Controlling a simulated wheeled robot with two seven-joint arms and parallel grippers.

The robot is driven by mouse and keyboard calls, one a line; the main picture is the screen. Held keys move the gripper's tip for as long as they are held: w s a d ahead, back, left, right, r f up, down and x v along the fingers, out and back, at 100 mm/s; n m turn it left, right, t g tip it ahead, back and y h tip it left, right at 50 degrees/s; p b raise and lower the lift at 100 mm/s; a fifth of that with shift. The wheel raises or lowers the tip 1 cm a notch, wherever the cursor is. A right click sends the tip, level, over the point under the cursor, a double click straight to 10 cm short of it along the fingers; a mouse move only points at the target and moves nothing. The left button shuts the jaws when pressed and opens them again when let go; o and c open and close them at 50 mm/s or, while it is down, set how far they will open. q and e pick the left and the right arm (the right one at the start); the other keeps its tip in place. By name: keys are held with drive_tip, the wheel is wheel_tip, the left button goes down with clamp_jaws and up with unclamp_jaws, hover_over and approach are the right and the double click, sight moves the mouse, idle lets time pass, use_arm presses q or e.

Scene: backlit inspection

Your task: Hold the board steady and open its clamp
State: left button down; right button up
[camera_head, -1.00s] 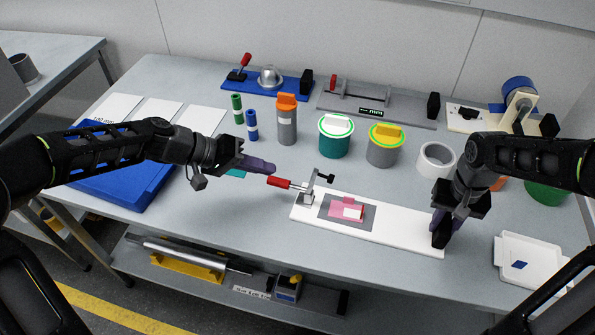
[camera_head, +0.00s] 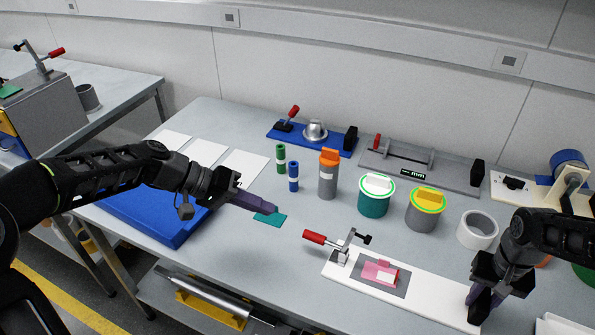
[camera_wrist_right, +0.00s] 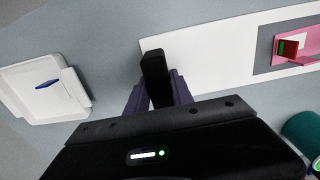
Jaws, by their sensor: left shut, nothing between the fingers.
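The white board (camera_head: 432,298) lies on the table, bearing a grey pad with a pink piece (camera_head: 378,272) on it; its right part also shows in the right wrist view (camera_wrist_right: 215,50). The clamp (camera_head: 344,252) stands at its left end. Its red handle (camera_head: 314,237) points left, and its black-tipped arm sticks up, clear of the pink piece. My left gripper (camera_head: 274,209) is shut and empty, left of and apart from the red handle. My right gripper (camera_head: 484,303) is at the board's right end. Its purple fingers are shut on the board's black end block (camera_wrist_right: 154,75).
A teal card (camera_head: 270,219) lies under the left fingertips.

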drive_tip(key=o, duration=0.5)
wheel_tip(320, 180, up, 12)
idle(0.6)
